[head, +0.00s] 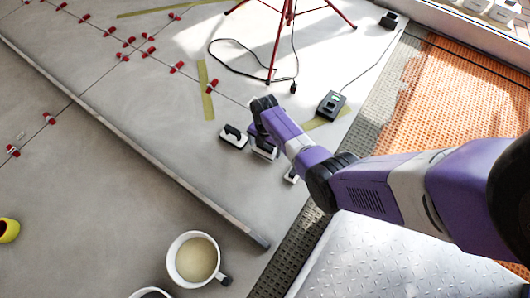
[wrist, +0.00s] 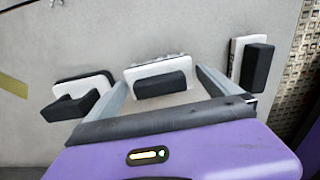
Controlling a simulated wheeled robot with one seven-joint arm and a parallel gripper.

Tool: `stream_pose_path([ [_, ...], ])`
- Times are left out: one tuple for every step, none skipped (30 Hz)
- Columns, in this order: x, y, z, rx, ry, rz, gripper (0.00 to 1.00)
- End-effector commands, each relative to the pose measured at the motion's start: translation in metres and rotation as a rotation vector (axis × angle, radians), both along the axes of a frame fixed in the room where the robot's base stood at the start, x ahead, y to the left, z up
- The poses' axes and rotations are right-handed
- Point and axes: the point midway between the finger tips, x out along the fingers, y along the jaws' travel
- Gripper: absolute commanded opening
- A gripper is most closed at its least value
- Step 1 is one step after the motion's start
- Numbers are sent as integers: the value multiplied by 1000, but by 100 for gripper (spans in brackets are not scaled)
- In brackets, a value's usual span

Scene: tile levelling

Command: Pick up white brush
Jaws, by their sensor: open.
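In the wrist view a white block with a black handle (wrist: 163,83) lies between the two fingers of my gripper (wrist: 161,76). Its far edge looks rough, like bristles, so it appears to be the white brush. My gripper is open, with one finger on each side of the block; I cannot tell whether they touch it. In the head view the block (head: 265,152) is partly hidden under my arm's end.
Similar white tools with black handles lie to the left (wrist: 85,94) and right (wrist: 251,62) in the wrist view. In the head view a charger-like box (head: 331,104), red tripod (head: 283,30), long metal bar (head: 150,160) and bucket (head: 195,258) stand around.

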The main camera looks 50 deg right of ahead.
Motion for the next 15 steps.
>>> stream_pose_path([
  [0, 0, -2, 0, 0, 0, 100],
  [0, 0, -2, 0, 0, 0, 100],
  [0, 0, -1, 0, 0, 0, 100],
  [0, 0, -1, 0, 0, 0, 100],
  [0, 0, -1, 0, 0, 0, 100],
  [0, 0, -1, 0, 0, 0, 100],
  [0, 0, -1, 0, 0, 0, 98],
  [0, 0, -1, 0, 0, 0, 92],
  [0, 0, -1, 0, 0, 0, 84],
  [0, 0, -1, 0, 0, 0, 78],
  [0, 0, -1, 0, 0, 0, 72],
  [0, 0, -1, 0, 0, 0, 65],
  [0, 0, -1, 0, 0, 0, 59],
  [0, 0, -1, 0, 0, 0, 53],
  [0, 0, -1, 0, 0, 0, 45],
])
